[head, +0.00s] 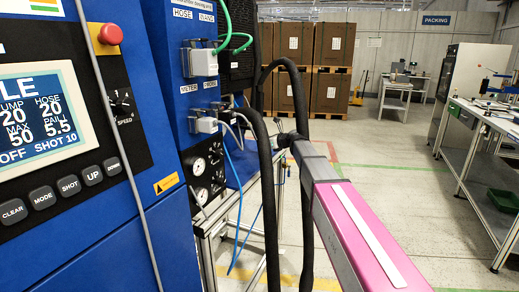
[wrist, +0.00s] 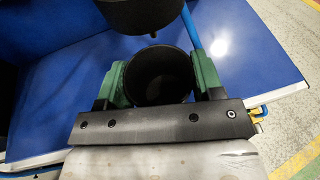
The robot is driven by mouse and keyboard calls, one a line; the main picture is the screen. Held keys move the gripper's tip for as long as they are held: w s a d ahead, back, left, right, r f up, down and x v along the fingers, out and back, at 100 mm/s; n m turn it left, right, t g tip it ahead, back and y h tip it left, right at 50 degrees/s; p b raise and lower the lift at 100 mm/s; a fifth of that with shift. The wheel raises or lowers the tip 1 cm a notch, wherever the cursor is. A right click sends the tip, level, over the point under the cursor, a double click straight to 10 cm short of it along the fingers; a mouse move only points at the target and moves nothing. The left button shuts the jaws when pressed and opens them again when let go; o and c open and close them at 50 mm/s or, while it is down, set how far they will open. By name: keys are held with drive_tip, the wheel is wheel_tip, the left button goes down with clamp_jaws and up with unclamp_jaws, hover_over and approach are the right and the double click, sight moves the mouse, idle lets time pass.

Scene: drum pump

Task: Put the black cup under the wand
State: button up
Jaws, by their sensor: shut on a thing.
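In the wrist view, the black cup (wrist: 158,76) sits between the green fingers of my gripper (wrist: 158,85), which is shut on it. I look into its dark open mouth; it seems empty, though the inside is too dark to be sure. A black round body (wrist: 145,12) with a small tip on its underside shows just beyond the cup at the top edge. It may be the end of the wand, but most of it is cut off. The gap between tip and cup is hard to judge. The head view does not show the cup or my gripper.
A blue surface (wrist: 245,60) lies below the cup, with a blue hose (wrist: 191,28) close to the right finger. In the head view, the blue pump cabinet (head: 165,225) carries a lit display (head: 40,118), buttons and a red knob (head: 110,34). Black hoses (head: 268,170) hang beside it.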

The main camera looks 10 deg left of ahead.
drive_tip(key=shift+w+a, duration=0.4)
drive_tip(key=shift+a, duration=0.25)
drive_tip(key=shift+w+a, duration=0.35)
drive_tip(key=shift+a, duration=0.25)
drive_tip(key=shift+w+a, duration=0.25)
drive_tip(key=shift+a, duration=0.2)
drive_tip(key=shift+s+d+f, duration=0.15)
drive_tip(key=shift+f, duration=1.6)
drive_tip(key=shift+f, duration=0.1)
drive_tip(key=o, duration=0.9)
